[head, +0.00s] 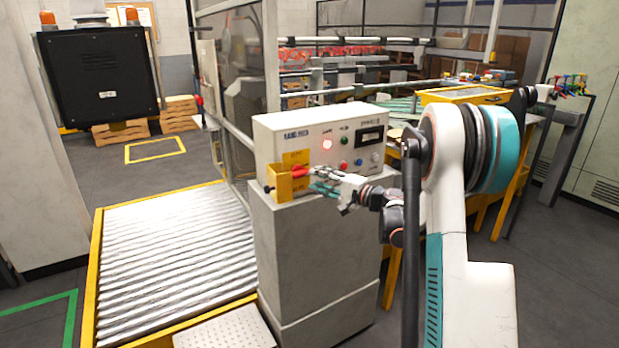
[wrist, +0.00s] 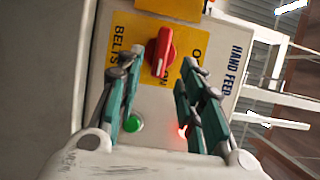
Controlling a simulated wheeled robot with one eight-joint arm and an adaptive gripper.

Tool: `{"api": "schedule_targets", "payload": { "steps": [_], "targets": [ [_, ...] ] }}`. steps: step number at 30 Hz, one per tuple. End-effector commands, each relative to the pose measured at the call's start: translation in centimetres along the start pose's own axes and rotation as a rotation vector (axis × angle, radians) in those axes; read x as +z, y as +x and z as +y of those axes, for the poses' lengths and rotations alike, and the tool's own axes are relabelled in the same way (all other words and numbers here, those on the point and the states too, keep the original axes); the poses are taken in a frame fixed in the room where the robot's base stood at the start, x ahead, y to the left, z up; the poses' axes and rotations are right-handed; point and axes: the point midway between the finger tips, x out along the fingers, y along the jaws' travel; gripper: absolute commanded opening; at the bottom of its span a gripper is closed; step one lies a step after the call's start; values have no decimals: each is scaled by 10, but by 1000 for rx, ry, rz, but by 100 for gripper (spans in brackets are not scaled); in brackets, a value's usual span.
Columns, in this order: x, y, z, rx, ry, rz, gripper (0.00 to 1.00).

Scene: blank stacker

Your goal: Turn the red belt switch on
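The red belt switch (head: 299,171) is a rotary knob on a yellow plate at the left of a white control box (head: 345,122). In the wrist view the red switch (wrist: 161,52) sits on its yellow plate (wrist: 180,30), with lettering beside it. My gripper (head: 318,180) is in front of the box, close to the switch. In the wrist view my gripper (wrist: 156,75) has its two teal fingers spread apart, one on each side of the knob's lower end, with gaps showing. Whether a fingertip touches the plate I cannot tell.
The box stands on a grey pedestal (head: 310,260). A lit red lamp (head: 327,144) and a green button (wrist: 134,124) are on its face. A yellow-edged roller conveyor (head: 175,262) lies to the left. A yellow-framed table (head: 465,95) stands behind my arm.

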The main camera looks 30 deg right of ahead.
Motion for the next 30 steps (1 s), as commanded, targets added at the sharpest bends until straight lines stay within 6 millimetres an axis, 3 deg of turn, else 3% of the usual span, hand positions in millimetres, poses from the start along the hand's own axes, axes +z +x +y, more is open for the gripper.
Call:
{"api": "schedule_targets", "payload": {
  "steps": [6, 12, 30],
  "targets": [
    [0, -42, 0, 0, 0, 2, 35],
    [0, -63, 0, 0, 1, 0, 35],
    [0, -67, 0, 0, 1, -1, 35]
  ]
}}
